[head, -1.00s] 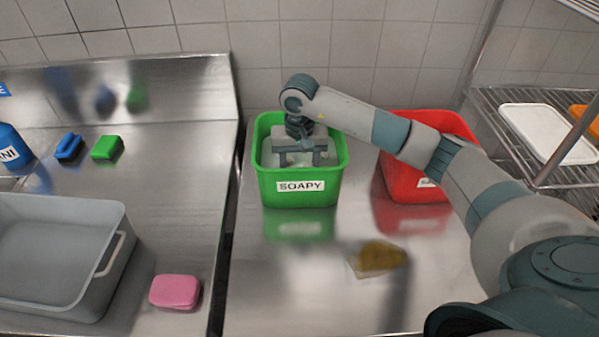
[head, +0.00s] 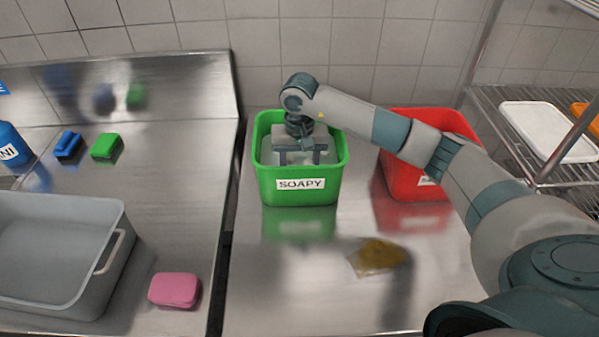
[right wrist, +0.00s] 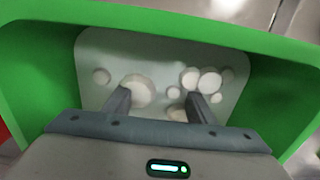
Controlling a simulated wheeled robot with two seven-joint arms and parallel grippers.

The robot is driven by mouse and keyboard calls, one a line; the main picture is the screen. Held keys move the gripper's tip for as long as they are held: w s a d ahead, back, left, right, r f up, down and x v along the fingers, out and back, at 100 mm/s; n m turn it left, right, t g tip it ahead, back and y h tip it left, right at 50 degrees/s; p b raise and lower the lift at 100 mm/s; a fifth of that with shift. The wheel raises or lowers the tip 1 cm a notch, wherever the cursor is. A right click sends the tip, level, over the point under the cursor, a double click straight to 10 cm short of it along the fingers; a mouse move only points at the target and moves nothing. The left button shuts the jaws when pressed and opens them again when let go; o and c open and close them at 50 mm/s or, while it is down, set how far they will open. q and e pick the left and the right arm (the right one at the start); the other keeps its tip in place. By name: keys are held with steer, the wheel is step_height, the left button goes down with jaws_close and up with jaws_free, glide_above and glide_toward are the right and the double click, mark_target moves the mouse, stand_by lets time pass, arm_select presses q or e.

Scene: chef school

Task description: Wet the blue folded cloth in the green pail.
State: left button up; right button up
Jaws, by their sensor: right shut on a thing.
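The green pail (head: 345,178), labelled SOAPY, stands upright at the back of the right-hand steel counter. It holds pale liquid with white suds, seen in the right wrist view (right wrist: 150,50). My right gripper (head: 303,160) points down inside the pail, its fingers (right wrist: 158,104) reaching into the suds. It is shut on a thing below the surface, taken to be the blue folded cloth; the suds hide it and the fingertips. No folded blue cloth shows plainly elsewhere. My left gripper is out of view.
A red pail (head: 400,180) stands right of the green one, behind my right arm. On the left counter are a grey tub (head: 115,250), a pink sponge (head: 174,290), and blue (head: 68,145) and green (head: 107,146) blocks.

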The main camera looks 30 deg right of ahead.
steer(key=shift+f+b, duration=0.3)
steer(key=shift+s+f+b, duration=0.15)
steer(key=shift+b, duration=0.35)
stand_by(3.0)
steer(key=shift+r, duration=0.75)
steer(key=shift+r+p, duration=0.85)
steer(key=shift+r, duration=2)
steer(key=shift+r, duration=0.1)
